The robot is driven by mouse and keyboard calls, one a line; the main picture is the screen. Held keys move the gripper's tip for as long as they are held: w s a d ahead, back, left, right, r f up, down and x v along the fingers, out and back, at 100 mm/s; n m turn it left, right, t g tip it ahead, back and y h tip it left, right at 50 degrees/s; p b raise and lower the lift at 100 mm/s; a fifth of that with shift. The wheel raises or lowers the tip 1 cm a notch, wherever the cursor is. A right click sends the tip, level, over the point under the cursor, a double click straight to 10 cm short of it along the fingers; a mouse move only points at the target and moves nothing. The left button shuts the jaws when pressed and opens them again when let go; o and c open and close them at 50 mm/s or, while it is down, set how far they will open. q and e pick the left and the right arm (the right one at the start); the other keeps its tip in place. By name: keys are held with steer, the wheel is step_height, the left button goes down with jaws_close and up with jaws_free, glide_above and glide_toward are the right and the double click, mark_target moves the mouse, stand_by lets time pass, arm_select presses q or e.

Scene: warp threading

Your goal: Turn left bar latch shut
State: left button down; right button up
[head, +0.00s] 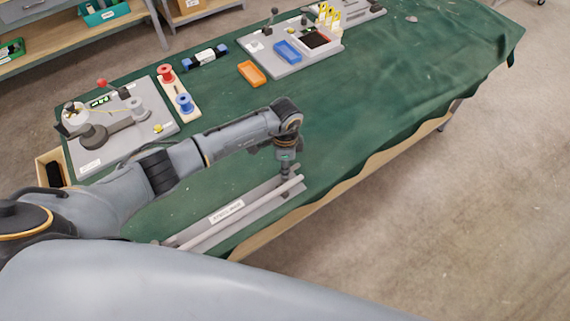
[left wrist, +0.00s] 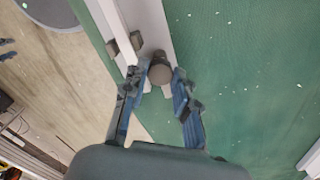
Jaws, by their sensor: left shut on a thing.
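In the head view a long pale grey bar rack (head: 232,217) with a white label lies along the near edge of the green table. My left gripper (head: 286,170) points down at the right end of this rack. In the left wrist view my left gripper (left wrist: 160,78) has one finger on each side of a round grey-brown latch knob (left wrist: 159,69) and is shut on it. The knob sits at the end of the pale bar (left wrist: 146,22), by a small dark block (left wrist: 136,41). The latch's angle cannot be told. My right gripper is in neither view.
The cloth right of the rack is clear.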

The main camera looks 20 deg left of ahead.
arm_select(q)
steer(key=shift+m, duration=0.3)
steer(key=m+b, duration=0.1)
steer(key=m, duration=0.1)
steer(key=shift+f+m, duration=0.1)
steer(key=shift+m, duration=0.2)
steer(key=m+b, duration=0.3)
steer(key=m, duration=0.2)
steer(key=shift+m, duration=0.3)
steer(key=m+b, duration=0.3)
steer(key=m, duration=0.1)
steer(key=shift+f, duration=0.1)
steer(key=shift+m+b, duration=1.8)
steer(key=shift+m, duration=0.7)
steer(key=shift+r, duration=0.2)
steer(key=c, duration=1)
jaws_free()
steer(key=shift+c, duration=0.2)
